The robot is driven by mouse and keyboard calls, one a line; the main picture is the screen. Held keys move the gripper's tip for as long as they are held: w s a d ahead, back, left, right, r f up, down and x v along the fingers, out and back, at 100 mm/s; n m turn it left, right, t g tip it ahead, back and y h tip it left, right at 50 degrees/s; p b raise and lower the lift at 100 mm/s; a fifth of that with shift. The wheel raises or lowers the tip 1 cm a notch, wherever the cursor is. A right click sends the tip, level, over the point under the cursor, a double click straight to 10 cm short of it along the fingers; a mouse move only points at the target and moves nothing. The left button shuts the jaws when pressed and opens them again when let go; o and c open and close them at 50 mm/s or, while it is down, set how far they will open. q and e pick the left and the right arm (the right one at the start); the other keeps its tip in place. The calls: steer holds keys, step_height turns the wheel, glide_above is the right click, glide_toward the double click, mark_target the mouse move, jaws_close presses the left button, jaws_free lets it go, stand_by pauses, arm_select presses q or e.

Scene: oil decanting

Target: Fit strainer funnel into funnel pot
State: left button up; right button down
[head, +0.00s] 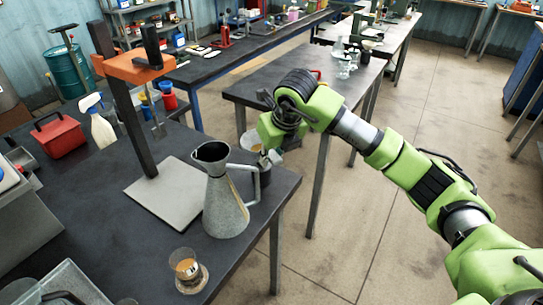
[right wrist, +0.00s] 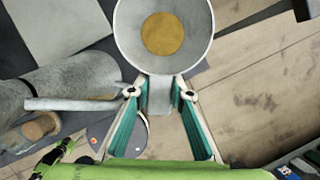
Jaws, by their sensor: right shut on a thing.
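The strainer funnel (right wrist: 198,48) is a pale grey bowl with a round brass-coloured mesh in its floor, at the top of the right wrist view. My right gripper (right wrist: 160,94) is shut on the funnel's flat tab and holds it in the air. In the head view my right gripper (head: 270,153) is just right of the tall grey metal jug's upper handle; the funnel is small and mostly hidden there. The jug (head: 226,205), apparently the funnel pot, stands upright with its dark mouth open. It also shows in the right wrist view (right wrist: 75,75). My left gripper is out of view.
Behind the jug are a pale board (head: 165,205) and an orange-topped dark post (head: 130,120). A spray bottle (head: 101,128) and red box (head: 58,137) stand further left.

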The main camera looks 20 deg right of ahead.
steer(key=shift+f+b, duration=1.15)
steer(key=shift+f, duration=0.3)
steer(key=c, duration=1.8)
jaws_free()
steer(key=shift+o, duration=0.2)
steer(key=shift+r, duration=0.1)
steer(key=v, duration=1.2)
